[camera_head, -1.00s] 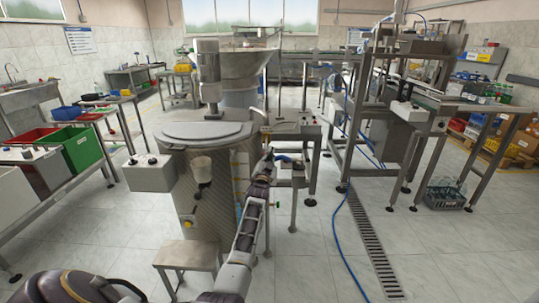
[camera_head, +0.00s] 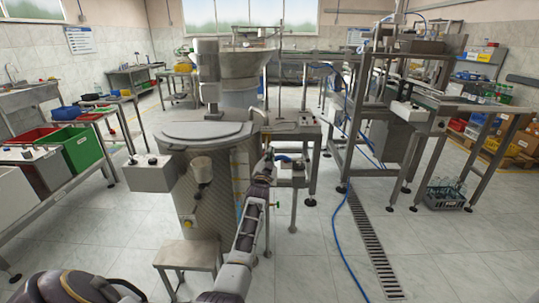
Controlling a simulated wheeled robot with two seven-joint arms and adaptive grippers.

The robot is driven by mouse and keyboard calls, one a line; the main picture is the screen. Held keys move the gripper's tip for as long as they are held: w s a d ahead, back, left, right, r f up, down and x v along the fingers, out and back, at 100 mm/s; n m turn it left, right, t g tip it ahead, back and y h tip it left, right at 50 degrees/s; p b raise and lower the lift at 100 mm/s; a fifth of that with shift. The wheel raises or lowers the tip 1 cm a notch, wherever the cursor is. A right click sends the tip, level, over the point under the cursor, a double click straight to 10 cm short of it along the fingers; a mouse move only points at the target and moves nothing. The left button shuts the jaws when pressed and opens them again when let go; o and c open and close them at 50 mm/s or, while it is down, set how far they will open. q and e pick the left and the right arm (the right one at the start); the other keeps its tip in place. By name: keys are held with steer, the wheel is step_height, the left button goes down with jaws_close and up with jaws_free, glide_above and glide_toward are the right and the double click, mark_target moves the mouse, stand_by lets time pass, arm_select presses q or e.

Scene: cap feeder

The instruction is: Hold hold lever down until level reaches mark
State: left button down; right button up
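A large steel tank (camera_head: 195,215) with a round lid (camera_head: 205,130) stands at the centre left. A pale vertical strip with yellow marks (camera_head: 238,178) runs down its right side; the level is too small to read. My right gripper is not in view.
A grey control box (camera_head: 148,173) is on the tank's left and a low step stool (camera_head: 188,256) in front. A blue hose (camera_head: 345,235) crosses the floor by a drain grate (camera_head: 376,245).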

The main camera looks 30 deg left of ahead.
arm_select(q)
steer(key=shift+a+f, duration=0.1)
steer(key=shift+f, duration=0.35)
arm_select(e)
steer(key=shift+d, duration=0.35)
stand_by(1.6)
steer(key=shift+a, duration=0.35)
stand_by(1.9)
arm_select(q)
steer(key=shift+r, duration=0.15)
